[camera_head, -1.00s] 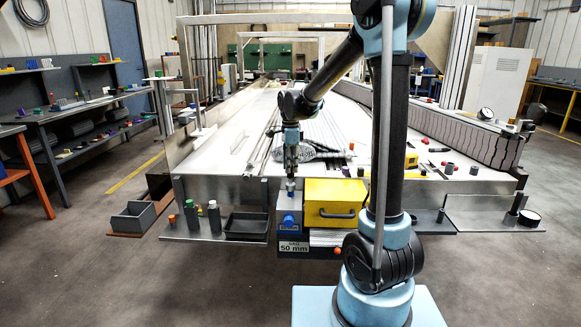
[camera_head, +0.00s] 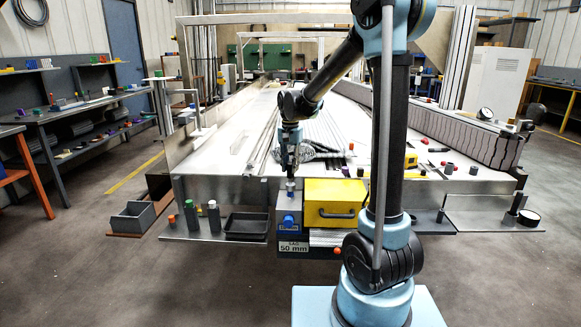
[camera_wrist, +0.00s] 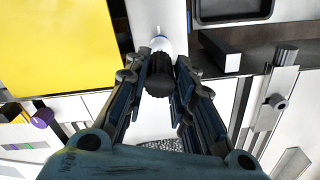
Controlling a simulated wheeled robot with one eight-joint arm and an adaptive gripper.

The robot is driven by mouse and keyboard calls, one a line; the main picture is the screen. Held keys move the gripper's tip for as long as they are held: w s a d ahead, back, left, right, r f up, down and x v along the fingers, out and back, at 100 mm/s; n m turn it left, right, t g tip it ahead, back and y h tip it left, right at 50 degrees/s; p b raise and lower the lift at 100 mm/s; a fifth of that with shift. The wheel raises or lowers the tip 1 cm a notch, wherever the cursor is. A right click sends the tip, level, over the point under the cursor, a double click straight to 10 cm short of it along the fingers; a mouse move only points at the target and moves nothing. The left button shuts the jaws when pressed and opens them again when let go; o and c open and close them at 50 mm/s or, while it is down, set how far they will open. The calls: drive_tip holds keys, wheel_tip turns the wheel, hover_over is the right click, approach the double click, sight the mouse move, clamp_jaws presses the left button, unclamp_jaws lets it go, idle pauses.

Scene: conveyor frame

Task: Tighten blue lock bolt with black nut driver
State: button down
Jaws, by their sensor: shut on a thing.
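My gripper (camera_head: 290,168) points down above the front edge of the conveyor frame, left of the yellow box. In the wrist view my gripper (camera_wrist: 160,88) is shut on the black nut driver (camera_wrist: 158,72), which stands between its fingers. A pale piece with a blue edge (camera_wrist: 161,42) shows just beyond the driver. In the head view a pale blue-grey piece (camera_head: 291,187) shows directly under the fingers. Whether this is the driver's end or the lock bolt, and whether they touch, I cannot tell. A blue knob (camera_head: 288,220) is on the front face below.
The yellow box (camera_head: 335,203) with a black handle stands close on the right. A black tray (camera_head: 246,226) and several small bottles (camera_head: 214,216) are on the shelf to the left. A grey ribbed hose (camera_head: 318,150) lies behind the gripper.

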drive_tip(key=shift+f, duration=1.05)
drive_tip(key=m, duration=0.4)
drive_tip(key=shift+m, duration=0.3)
drive_tip(key=m, duration=0.4)
drive_tip(key=shift+a, duration=0.1)
drive_tip(key=m, duration=0.6)
drive_tip(key=shift+m, duration=0.4)
drive_tip(key=m, duration=0.2)
drive_tip(key=shift+m, duration=0.4)
drive_tip(key=shift+w+m, duration=0.1)
drive_tip(key=shift+m, duration=2)
drive_tip(key=shift+r, duration=2.65)
